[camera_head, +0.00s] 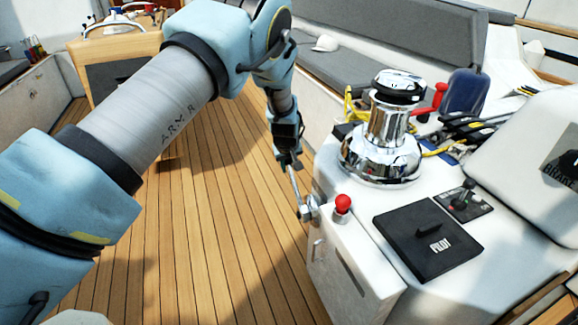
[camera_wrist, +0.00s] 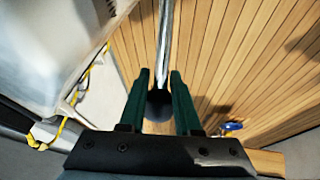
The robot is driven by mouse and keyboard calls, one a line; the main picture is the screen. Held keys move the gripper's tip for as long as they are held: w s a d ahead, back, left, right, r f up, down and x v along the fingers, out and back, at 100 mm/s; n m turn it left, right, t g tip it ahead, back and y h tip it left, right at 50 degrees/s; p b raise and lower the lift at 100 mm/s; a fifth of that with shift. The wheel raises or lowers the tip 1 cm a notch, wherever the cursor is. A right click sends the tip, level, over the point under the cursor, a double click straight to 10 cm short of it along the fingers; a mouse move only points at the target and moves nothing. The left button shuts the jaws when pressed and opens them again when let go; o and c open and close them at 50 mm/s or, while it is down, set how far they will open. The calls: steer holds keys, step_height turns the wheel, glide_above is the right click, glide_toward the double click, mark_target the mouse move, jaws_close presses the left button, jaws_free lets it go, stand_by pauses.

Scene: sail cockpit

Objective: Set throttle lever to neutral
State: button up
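The throttle lever (camera_head: 297,193) is a thin chrome rod on a round hub, on the side of the white console. In the head view it rises from the hub towards my gripper (camera_head: 289,163), tilted up and to the left. In the wrist view the chrome rod (camera_wrist: 165,35) runs down from the top to a dark knob (camera_wrist: 158,106). Contact is hard to see in the head view.
A red knob (camera_head: 342,203) stands on the white console (camera_head: 352,240) right of the hub. A chrome winch (camera_head: 386,140) and a black PILOT panel (camera_head: 428,235) are farther right. The wooden deck (camera_head: 215,240) left of the console is open floor.

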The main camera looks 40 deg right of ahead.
steer(key=shift+w, duration=0.1)
jaws_close()
steer(key=shift+r, duration=0.1)
